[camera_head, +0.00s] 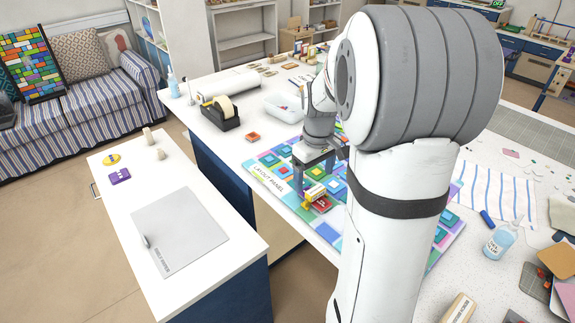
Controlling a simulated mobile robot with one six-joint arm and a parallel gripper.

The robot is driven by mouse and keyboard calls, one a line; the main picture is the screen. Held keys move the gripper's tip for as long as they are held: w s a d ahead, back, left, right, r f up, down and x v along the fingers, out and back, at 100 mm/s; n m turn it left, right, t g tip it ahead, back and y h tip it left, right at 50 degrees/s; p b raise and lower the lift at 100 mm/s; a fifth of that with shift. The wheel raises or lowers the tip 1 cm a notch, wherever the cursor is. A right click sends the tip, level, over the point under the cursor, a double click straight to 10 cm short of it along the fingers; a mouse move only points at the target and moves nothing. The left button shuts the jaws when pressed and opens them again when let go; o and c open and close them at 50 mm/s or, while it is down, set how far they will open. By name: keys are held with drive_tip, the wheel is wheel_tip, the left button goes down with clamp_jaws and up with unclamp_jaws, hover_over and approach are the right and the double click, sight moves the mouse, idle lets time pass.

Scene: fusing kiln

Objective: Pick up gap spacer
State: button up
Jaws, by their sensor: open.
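My gripper (315,175) points down over the layout panel (268,178), a colourful board of square tiles on the long white worktable. Its jaws are open. A small yellow block with a pale top (313,194) is just below the jaws, beside a red square piece (322,205) on the panel. The yellow block may be the gap spacer; no readable label settles it. I cannot tell whether the fingers touch it. My arm hides the middle and right part of the panel.
A glue bottle (498,242) and a striped cloth (500,200) lie right. A low white table (140,220) stands at left.

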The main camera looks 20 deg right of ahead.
sight(315, 189)
drive_tip(key=shift+w+d+f, duration=0.85)
drive_tip(key=shift+d+f, duration=0.2)
drive_tip(key=shift+d, duration=0.05)
drive_tip(key=shift+w+d+f, duration=0.1)
drive_tip(key=shift+d+f, duration=0.1)
drive_tip(key=shift+f, duration=0.15)
drive_tip(key=f, duration=0.2)
drive_tip(key=f+p, duration=0.1)
drive_tip(key=f, duration=0.2)
drive_tip(key=w+f, duration=0.1)
drive_tip(key=f, duration=0.1)
drive_tip(key=shift+a+f, duration=0.2)
drive_tip(key=shift+a, duration=0.05)
drive_tip(key=shift+c, duration=0.3)
drive_tip(key=c, duration=0.6)
